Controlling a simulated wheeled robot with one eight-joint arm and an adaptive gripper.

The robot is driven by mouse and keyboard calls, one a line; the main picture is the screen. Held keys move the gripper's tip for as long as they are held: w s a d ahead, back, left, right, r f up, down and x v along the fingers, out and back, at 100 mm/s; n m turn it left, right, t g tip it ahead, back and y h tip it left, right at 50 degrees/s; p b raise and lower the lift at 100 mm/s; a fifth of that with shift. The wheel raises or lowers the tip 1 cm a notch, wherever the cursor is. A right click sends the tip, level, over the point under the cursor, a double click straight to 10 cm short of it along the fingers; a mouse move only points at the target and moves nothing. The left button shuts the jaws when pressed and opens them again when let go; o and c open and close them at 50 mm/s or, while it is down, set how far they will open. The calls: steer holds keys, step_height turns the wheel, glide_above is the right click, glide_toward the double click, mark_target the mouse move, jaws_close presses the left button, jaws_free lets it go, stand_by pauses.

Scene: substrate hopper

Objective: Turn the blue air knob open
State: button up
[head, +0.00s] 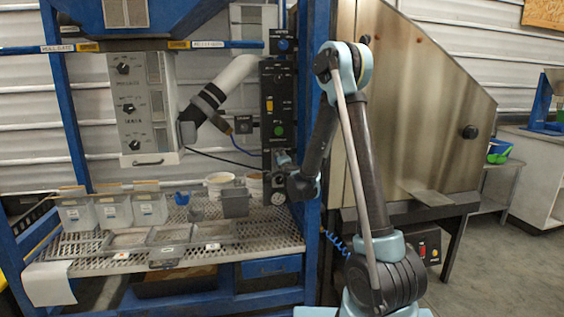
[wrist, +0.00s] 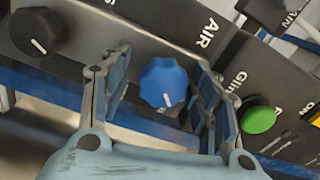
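The blue air knob (wrist: 163,83) is a scalloped round knob with a white pointer line, beside the lettering AIR on a dark panel in the wrist view. The pointer aims down and slightly right in that picture. My gripper (wrist: 157,95) is open, with one finger on each side of the knob and visible gaps between. I cannot tell how deep the fingertips reach. In the head view my gripper (head: 283,160) is at the lower part of the dark control panel (head: 268,80), below the green button, and appears to hide the air knob.
In the wrist view a green button (wrist: 258,119) lies just outside the right finger and a black knob (wrist: 38,32) is at upper left. Another blue knob (head: 283,45) sits high on the panel in the head view. Trays (head: 170,240) stand on the mesh shelf at lower left.

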steer(key=v, duration=1.2)
stand_by(0.3)
steer(key=s+d+r+n+g+y, duration=0.2)
steer(key=s+r+n+g+y, duration=0.25)
steer(key=s+n, duration=0.6)
steer(key=s+d+f+g+h, duration=0.3)
steer(key=s+d, duration=0.4)
steer(key=s, duration=0.3)
steer(key=s+d+f+n+g+h, duration=0.1)
steer(key=s+d+f+g+h, duration=0.2)
steer(key=s+d+f, duration=0.3)
steer(key=s+d+f+n+g+h, duration=0.1)
steer(key=s+d+f+g+h, duration=0.2)
steer(key=s+d, duration=0.7)
steer(key=s+f+g, duration=0.1)
steer(key=s+f, duration=0.1)
steer(key=s, duration=0.3)
steer(key=shift+g, duration=0.35)
